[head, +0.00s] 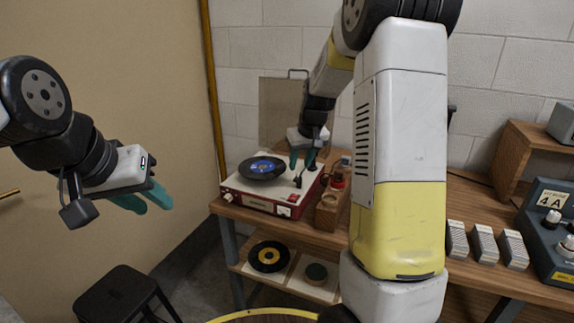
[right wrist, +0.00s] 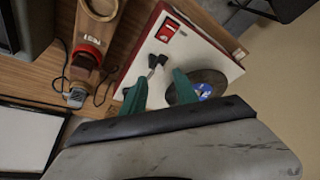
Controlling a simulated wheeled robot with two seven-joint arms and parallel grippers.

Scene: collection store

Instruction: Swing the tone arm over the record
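The record player (head: 250,201) is a red box with a cream top, on the wooden bench. A black record with a blue label (head: 262,168) lies on it; in the right wrist view the record (right wrist: 208,78) is partly hidden by a finger. The dark tone arm (head: 299,180) is at the right side of the deck, off the record. My right gripper (head: 302,162) is open above the deck. In the right wrist view the tone arm (right wrist: 157,62) shows just beyond the gap between the fingers (right wrist: 160,88); contact is not visible. My left gripper (head: 155,206) is open, empty and far left.
A wooden block with a red part (head: 328,205) stands right beside the player. A lower shelf holds a yellow-labelled record (head: 268,257). A black stool (head: 118,294) stands at lower left. Grey devices (head: 483,243) are on the bench at right. My right arm hides the bench's middle.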

